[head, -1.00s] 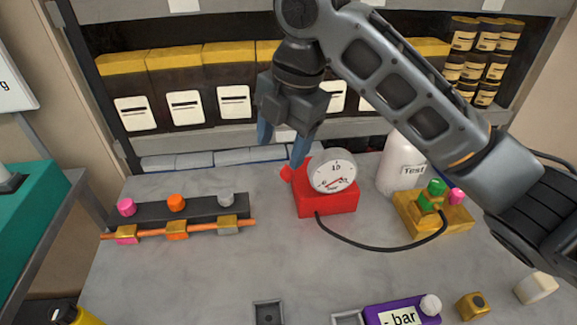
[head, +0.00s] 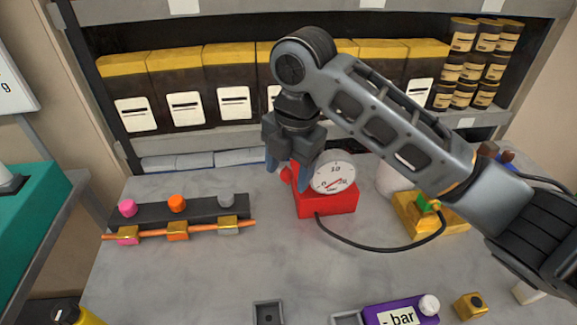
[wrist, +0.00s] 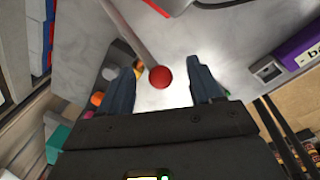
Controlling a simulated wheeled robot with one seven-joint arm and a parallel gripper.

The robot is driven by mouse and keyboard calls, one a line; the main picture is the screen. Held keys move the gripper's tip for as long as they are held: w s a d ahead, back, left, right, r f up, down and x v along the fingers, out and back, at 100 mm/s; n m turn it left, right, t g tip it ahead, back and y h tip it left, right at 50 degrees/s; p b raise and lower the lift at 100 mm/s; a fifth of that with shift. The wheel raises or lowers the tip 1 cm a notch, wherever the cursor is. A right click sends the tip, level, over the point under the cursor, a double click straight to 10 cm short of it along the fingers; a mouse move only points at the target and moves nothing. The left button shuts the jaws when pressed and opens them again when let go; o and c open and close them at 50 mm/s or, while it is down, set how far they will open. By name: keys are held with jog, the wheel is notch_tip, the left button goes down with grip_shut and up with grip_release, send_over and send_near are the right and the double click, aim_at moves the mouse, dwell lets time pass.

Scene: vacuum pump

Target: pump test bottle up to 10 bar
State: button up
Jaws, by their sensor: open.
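The red pump block (head: 330,203) stands in the middle of the table with a round white gauge (head: 332,173) on it. Its red needle is too small to read surely. A red ball on a grey rod (wrist: 160,77) shows between my fingers in the wrist view. My gripper (head: 287,178) is open, pointing down at the pump's left side; contact with the ball cannot be told. The white test bottle (head: 387,181) is mostly hidden behind my arm. A black hose (head: 370,247) runs from the pump to a yellow block (head: 458,222) with a green part (head: 428,204).
A purple unit labelled "- bar" (head: 375,317) sits at the front edge, beside a small yellow block (head: 470,305). A dark rack (head: 150,212) with pink, orange and grey knobs stands at the left. Boxes and jars (head: 475,68) fill the shelves behind.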

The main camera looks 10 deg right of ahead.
jog(key=shift+c, duration=0.3)
grip_shut()
dwell(0.3)
